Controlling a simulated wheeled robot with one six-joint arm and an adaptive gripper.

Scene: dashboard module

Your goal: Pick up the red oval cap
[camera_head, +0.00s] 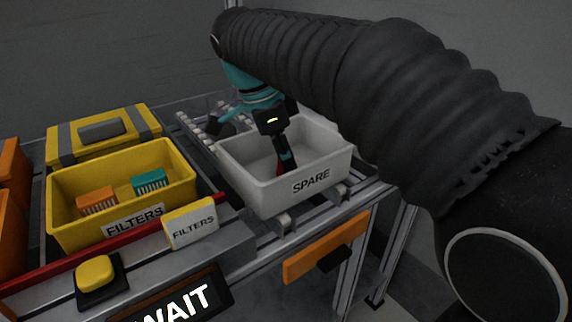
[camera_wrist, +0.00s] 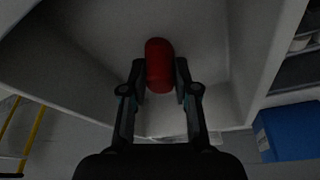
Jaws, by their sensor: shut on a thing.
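The red oval cap (camera_wrist: 159,62) is between the two fingers of my gripper (camera_wrist: 160,80) in the wrist view, and the fingers are shut on it. In the head view my gripper (camera_head: 285,162) reaches down into the white SPARE bin (camera_head: 338,172). Only a small red bit of the cap (camera_head: 286,156) shows there, the rest hidden by the fingers. The wrist view shows pale bin walls (camera_wrist: 250,45) around the cap. I cannot tell whether the cap touches the bin floor.
A yellow FILTERS bin (camera_head: 62,222) with orange and teal filters stands left of the white bin. A yellow button (camera_head: 96,272) and a WAIT sign (camera_head: 180,308) are at the front. A blue box (camera_wrist: 288,131) shows at right in the wrist view.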

